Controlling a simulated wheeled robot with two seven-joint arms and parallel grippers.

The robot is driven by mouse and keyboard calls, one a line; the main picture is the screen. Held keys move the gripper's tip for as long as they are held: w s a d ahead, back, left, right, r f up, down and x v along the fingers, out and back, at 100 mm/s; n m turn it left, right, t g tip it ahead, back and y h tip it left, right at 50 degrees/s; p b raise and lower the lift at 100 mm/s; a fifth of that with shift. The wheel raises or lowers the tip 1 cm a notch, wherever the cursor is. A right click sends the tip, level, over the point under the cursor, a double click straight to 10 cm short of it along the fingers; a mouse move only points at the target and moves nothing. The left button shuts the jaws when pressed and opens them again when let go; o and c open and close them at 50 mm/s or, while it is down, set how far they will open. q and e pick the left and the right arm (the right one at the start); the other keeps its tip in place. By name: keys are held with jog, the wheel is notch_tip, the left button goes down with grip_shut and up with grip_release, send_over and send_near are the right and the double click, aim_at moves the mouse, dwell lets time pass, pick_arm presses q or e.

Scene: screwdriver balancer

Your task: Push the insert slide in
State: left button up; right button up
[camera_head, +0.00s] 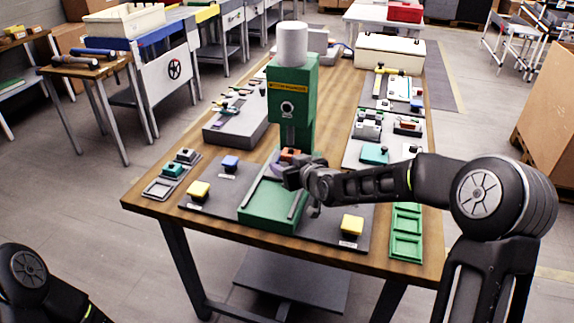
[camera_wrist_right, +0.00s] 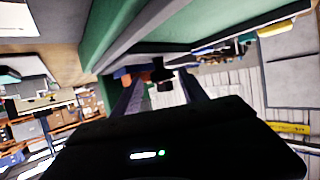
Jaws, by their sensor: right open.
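A green press (camera_head: 293,98) with a white cylinder on top stands on the table. Its green base (camera_head: 270,205) runs toward the front with grey rails along it. An orange part (camera_head: 290,154) sits under the press head, partly hidden by my right gripper (camera_head: 287,176). I cannot clearly tell the insert slide apart from the base. My right gripper is open at the right side of the base, close to the press. In the right wrist view, a dark knob (camera_wrist_right: 160,72) shows beyond and between its fingers, and the green rail runs above. My left gripper is out of view.
Yellow buttons (camera_head: 198,189) and (camera_head: 352,224) and a blue button (camera_head: 230,162) flank the base on a dark plate. A green tray (camera_head: 407,232) lies at the right edge of the wooden table. Small parts fill mats behind my right arm.

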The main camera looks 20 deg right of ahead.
jog(key=shift+s, duration=0.1)
jog(key=shift+b+v, duration=0.55)
jog(key=shift+v, duration=3.3)
